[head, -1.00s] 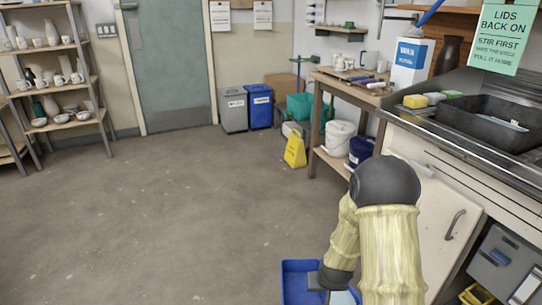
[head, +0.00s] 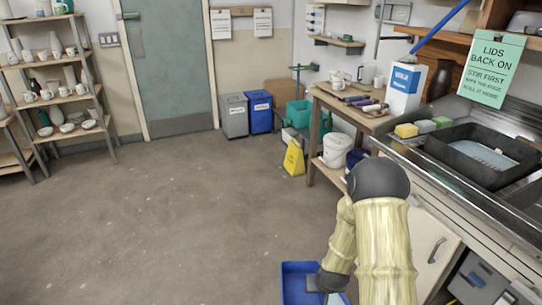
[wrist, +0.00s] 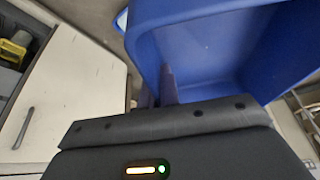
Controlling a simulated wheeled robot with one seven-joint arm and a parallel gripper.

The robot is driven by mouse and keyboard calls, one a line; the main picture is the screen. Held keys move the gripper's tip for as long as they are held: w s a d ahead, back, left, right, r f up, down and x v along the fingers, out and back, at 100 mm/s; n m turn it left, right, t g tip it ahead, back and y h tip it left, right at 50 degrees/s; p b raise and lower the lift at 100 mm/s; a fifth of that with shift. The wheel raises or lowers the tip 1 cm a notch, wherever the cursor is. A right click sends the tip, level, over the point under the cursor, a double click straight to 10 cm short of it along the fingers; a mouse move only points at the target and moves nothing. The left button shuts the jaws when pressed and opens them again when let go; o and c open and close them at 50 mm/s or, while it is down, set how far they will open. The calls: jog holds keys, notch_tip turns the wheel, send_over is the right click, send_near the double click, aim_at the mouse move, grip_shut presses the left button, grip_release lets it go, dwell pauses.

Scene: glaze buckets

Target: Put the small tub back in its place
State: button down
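A small open blue tub (head: 298,284) is at the bottom of the head view, in front of my arm. It fills the upper part of the wrist view (wrist: 225,45), where its inside looks empty. My gripper (wrist: 158,88) is shut on the tub's wall, with one finger seen against its inner side and the other partly hidden. In the head view my gripper (head: 318,284) is mostly hidden by my arm. The tub is held above the floor; its lower part is out of view.
A wooden bench (head: 345,100) holds mugs and tools, with a white bucket (head: 336,150) on its lower shelf. Sink counter (head: 450,180) and cabinets are close on the right. Floor (head: 180,210) is clear at left.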

jog(key=r+p, duration=0.3)
jog(key=p, duration=0.1)
jog(key=r+p, duration=0.4)
jog(key=p, duration=0.1)
jog(key=s+r+p, duration=0.1)
jog(key=r+p, duration=0.3)
jog(key=p, duration=0.1)
jog(key=shift+r, duration=0.25)
jog(key=shift+f, duration=0.1)
jog(key=s+f, duration=0.1)
jog(key=f, duration=0.3)
jog(key=s+f, duration=0.1)
jog(key=f, duration=0.4)
jog(key=s+f, duration=0.1)
jog(key=f, duration=0.4)
jog(key=shift+s, duration=0.4)
jog(key=shift+a, duration=0.15)
